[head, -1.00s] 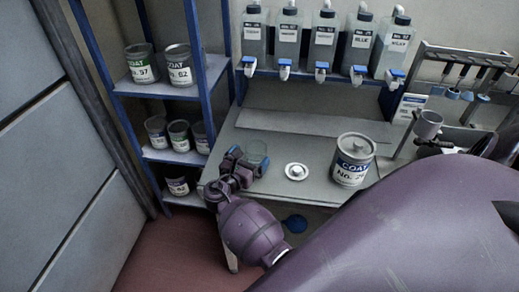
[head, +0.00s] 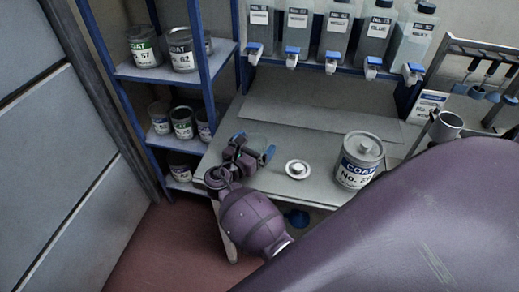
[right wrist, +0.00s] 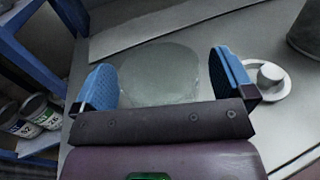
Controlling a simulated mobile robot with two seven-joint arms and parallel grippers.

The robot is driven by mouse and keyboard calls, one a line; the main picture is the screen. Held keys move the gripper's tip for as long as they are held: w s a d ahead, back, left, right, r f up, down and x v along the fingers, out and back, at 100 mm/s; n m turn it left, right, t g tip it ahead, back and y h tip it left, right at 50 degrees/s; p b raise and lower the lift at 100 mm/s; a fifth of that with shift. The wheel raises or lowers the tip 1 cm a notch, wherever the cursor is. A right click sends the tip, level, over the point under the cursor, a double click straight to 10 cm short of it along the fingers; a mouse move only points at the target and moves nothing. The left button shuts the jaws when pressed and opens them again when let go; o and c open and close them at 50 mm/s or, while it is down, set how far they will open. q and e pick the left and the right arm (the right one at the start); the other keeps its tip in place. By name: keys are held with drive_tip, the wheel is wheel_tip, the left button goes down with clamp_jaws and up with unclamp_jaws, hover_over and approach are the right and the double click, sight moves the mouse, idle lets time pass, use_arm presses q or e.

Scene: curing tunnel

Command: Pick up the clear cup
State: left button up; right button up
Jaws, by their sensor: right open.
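The clear cup (right wrist: 160,72) stands on the grey bench (head: 300,135) and looks pale and see-through. In the right wrist view it lies between the two blue finger pads of my right gripper (right wrist: 165,78), which is open, with a pad on each side and its lower part hidden by the gripper body. In the head view, my right gripper (head: 254,147) is at the bench's left part and hides much of the cup (head: 257,140). Whether either pad touches the cup is unclear. My left gripper is not in view.
A small white round object with a knob (head: 298,169) lies right of the gripper. Beyond it stands a lidded COAT can (head: 357,162). A blue-framed shelf (head: 165,75) with cans is on the left. Bottles with taps (head: 338,35) hang above the bench's back.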

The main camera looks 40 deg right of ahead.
drive_tip(key=shift+d, duration=0.25)
drive_tip(key=shift+a, duration=0.1)
drive_tip(key=shift+c, duration=0.8)
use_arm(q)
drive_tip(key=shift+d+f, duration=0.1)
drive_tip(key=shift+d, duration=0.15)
use_arm(e)
drive_tip(key=c, duration=0.8)
